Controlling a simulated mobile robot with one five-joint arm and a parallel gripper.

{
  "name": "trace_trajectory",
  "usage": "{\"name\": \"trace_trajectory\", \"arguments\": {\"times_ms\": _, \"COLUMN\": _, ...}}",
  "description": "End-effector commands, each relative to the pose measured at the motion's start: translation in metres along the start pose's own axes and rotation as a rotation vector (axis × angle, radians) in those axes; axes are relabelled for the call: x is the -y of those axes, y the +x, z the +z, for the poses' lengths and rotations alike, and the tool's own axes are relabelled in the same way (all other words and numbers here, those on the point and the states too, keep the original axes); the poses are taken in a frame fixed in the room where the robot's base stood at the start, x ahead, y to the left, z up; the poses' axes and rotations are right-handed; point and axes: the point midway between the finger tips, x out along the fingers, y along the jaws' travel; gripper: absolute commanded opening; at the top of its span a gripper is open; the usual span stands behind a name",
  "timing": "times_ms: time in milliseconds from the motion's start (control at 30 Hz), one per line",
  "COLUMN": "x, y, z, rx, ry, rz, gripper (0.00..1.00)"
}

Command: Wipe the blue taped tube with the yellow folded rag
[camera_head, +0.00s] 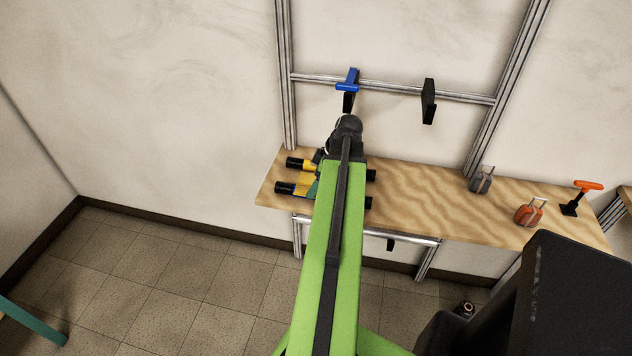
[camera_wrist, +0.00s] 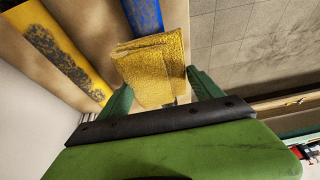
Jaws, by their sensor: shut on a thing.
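My gripper (camera_wrist: 160,88) is shut on the yellow folded rag (camera_wrist: 150,62), which sticks out past the green fingers in the wrist view. The blue taped tube (camera_wrist: 143,16) shows at the top of that view, and the rag overlaps it. I cannot tell whether they touch. In the head view, my arm hides the middle of both tubes. The front tube's black end (camera_head: 283,188) shows left of the arm, with the yellow rag (camera_head: 303,183) beside it. No blue tape shows there.
A yellow taped tube (camera_wrist: 62,55) with a dark smudge lies behind, parallel to the blue one. Both lie on the wooden bench (camera_head: 425,190). Grey (camera_head: 481,180) and red (camera_head: 529,211) items and an orange-handled tool (camera_head: 587,187) stand at the right. The bench between is clear.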

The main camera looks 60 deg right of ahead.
Motion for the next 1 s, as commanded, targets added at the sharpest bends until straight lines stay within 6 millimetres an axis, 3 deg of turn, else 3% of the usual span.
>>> {"name": "trace_trajectory", "arguments": {"times_ms": 100, "x": -0.0001, "y": 0.0, "z": 0.0002, "rx": 0.0, "ry": 0.0, "rz": 0.0, "gripper": 0.36}}
{"name": "trace_trajectory", "arguments": {"times_ms": 133, "x": -0.0001, "y": -0.0001, "z": 0.0002, "rx": 0.0, "ry": 0.0, "rz": 0.0, "gripper": 0.78}}
{"name": "trace_trajectory", "arguments": {"times_ms": 167, "x": -0.0001, "y": -0.0001, "z": 0.0002, "rx": 0.0, "ry": 0.0, "rz": 0.0, "gripper": 0.82}}
{"name": "trace_trajectory", "arguments": {"times_ms": 1000, "x": -0.0003, "y": -0.0069, "z": -0.0018, "rx": 0.0, "ry": 0.002, "rz": 0.001, "gripper": 0.83}}
